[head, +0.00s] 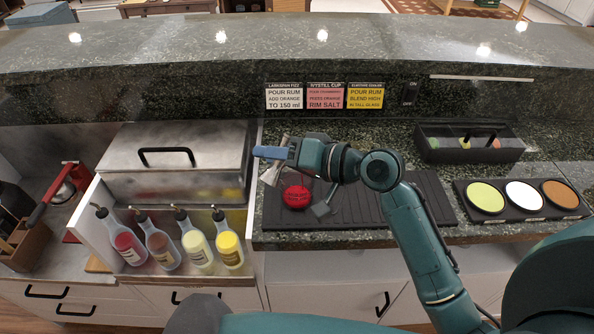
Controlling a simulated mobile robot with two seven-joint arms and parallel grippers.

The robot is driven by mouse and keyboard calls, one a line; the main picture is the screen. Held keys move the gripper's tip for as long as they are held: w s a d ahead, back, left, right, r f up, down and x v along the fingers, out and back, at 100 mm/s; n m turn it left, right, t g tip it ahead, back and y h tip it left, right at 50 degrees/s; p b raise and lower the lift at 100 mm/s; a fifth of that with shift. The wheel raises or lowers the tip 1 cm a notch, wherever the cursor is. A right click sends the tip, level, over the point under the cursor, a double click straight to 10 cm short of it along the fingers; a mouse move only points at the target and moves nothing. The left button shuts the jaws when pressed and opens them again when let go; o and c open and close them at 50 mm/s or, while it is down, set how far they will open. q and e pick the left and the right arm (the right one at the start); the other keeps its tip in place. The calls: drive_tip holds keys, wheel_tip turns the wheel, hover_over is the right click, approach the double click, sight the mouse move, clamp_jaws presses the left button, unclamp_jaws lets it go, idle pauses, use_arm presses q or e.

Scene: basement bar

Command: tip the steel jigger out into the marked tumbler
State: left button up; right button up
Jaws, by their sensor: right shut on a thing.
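My right gripper (272,153) reaches in from the right over the left end of the dark ribbed mat. It is shut on the steel jigger (270,176), a small silver double cone. The jigger looks tilted, with one end showing below the fingers and part of it hidden behind them. A round red thing (297,196) sits on the mat just right of and below the jigger. I cannot tell whether it is the marked tumbler. No tumbler shows clearly. My left gripper is not in view.
Several squeeze bottles (164,251) stand in a rack at left, before a steel lidded box (175,165). A small grey thing (323,209) lies on the ribbed mat (431,196). A black caddy (470,150) and a tray of coloured discs (524,195) are at right. Recipe cards (325,96) hang behind.

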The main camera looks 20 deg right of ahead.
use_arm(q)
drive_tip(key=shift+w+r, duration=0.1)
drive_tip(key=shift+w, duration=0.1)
use_arm(e)
drive_tip(key=shift+r+m+y, duration=0.2)
drive_tip(key=shift+m+y, duration=0.1)
drive_tip(key=shift+r+m, duration=0.3)
drive_tip(key=shift+m, duration=0.3)
idle(0.6)
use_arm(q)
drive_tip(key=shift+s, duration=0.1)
use_arm(e)
drive_tip(key=shift+y, duration=0.3)
use_arm(q)
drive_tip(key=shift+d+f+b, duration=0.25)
drive_tip(key=shift+b, duration=0.55)
use_arm(e)
drive_tip(key=shift+f+m, duration=0.4)
drive_tip(key=shift+m, duration=0.3)
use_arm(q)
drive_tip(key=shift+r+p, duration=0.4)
use_arm(e)
drive_tip(key=shift+r+m+y, duration=0.25)
drive_tip(key=shift+m+y, duration=0.05)
drive_tip(key=shift+y, duration=0.2)
